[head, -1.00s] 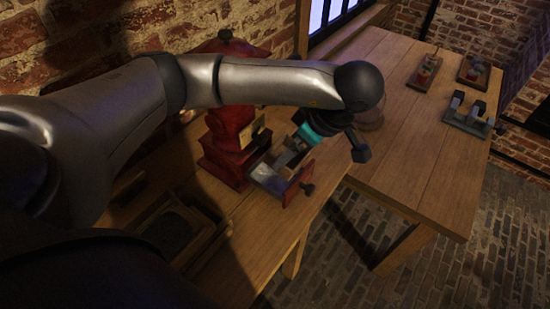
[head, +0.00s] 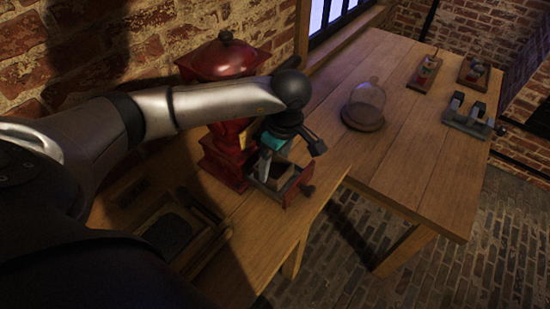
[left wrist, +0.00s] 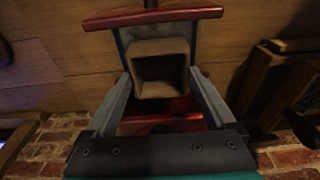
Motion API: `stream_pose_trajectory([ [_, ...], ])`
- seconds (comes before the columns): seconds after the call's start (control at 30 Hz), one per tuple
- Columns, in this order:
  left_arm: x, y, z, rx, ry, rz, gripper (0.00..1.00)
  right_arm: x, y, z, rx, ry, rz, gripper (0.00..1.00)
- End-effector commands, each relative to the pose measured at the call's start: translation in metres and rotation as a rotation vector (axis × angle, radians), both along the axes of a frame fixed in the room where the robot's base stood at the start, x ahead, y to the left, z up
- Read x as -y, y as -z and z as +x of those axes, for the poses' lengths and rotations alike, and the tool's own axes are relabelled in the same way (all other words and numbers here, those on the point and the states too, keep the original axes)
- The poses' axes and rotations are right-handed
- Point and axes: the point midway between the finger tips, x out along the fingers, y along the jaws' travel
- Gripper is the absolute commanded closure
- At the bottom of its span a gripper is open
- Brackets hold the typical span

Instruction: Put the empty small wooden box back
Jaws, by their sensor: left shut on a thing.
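The small wooden box (left wrist: 160,72) is light brown, hollow and empty, its open side facing the camera in the left wrist view. My left gripper (left wrist: 160,80) is shut on it, one finger at each side. In the head view, the gripper (head: 270,160) is low at the pulled-out drawer (head: 291,188) of the red grinder (head: 222,150). The box (head: 283,166) sits within the drawer's outline, partly hidden by the gripper. I cannot tell whether it rests on the drawer floor. My right gripper is not in view.
A glass dome (head: 366,104) on a round wooden base stands on the table (head: 420,160) to the right. Small wooden stands (head: 423,75) and a grey metal holder (head: 468,120) are farther back.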

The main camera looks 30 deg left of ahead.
Motion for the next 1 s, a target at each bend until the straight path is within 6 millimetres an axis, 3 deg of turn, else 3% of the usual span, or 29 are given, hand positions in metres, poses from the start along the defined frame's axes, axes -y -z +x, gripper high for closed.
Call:
stream_pose_trajectory([
  [0.4, 0.000, 0.006, 0.001, 0.003, -0.001, 0.003, 0.68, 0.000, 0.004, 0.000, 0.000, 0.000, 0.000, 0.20],
  [0.43, 0.000, 0.005, 0.001, 0.002, -0.001, 0.003, 0.08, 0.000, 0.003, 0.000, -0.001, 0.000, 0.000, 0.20],
  [0.5, 0.000, 0.005, 0.001, 0.002, -0.001, 0.003, 0.00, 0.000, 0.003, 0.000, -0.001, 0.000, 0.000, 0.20],
  [0.83, 0.000, 0.001, 0.001, 0.003, -0.002, 0.003, 0.00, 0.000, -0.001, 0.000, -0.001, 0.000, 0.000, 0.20],
  [1.0, 0.003, -0.024, 0.002, 0.009, 0.000, 0.002, 0.00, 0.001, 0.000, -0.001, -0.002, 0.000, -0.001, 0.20],
])
